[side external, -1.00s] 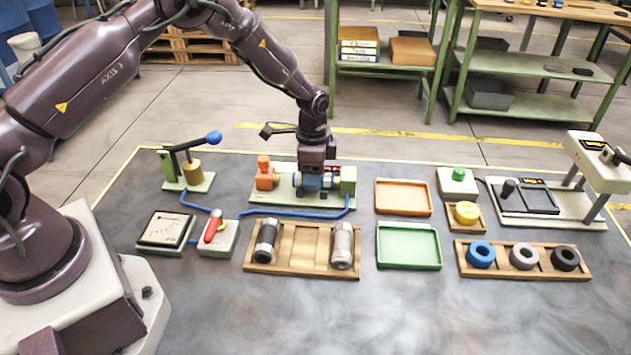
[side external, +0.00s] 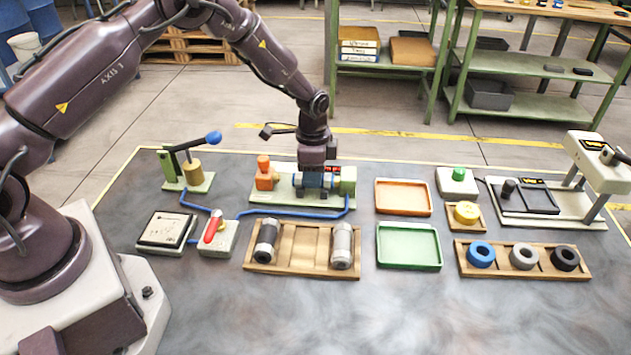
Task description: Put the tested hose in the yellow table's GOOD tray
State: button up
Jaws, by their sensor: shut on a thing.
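The fingertips are small and partly hidden; I cannot tell whether the hose is clear of the fixture. A green-rimmed tray (side external: 409,266) and an orange-rimmed tray (side external: 403,213) stand to the right, both empty. No GOOD label is readable on either, and I cannot make out a yellow table.
A wooden rack (side external: 300,262) in front holds a black and a grey hose. A ring rack (side external: 522,271) stands right of the green tray. A red-handled valve (side external: 216,236), a lever pump (side external: 188,172) and a blue line (side external: 290,213) are to the left. The front mat is clear.

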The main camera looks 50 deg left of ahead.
jog(key=shift+r, duration=2.5)
jog(key=shift+r, duration=0.1)
jog(key=shift+r, duration=0.35)
notch_tip(320, 180, up, 7)
jog(key=w+d, duration=0.2)
jog(key=d, duration=1)
jog(key=w+d, duration=0.2)
jog(key=d, duration=0.9)
jog(key=shift+g+h, duration=0.4)
jog(key=shift+s+d+f, duration=0.1)
jog(key=shift+d+f, duration=0.05)
jog(key=shift+f, duration=2.15)
jog(key=shift+d+f, duration=0.15)
jog(key=shift+f, duration=2.1)
jog(key=shift+s+d+f, duration=0.1)
jog(key=shift+d+f, duration=0.05)
jog(key=shift+f, duration=2.15)
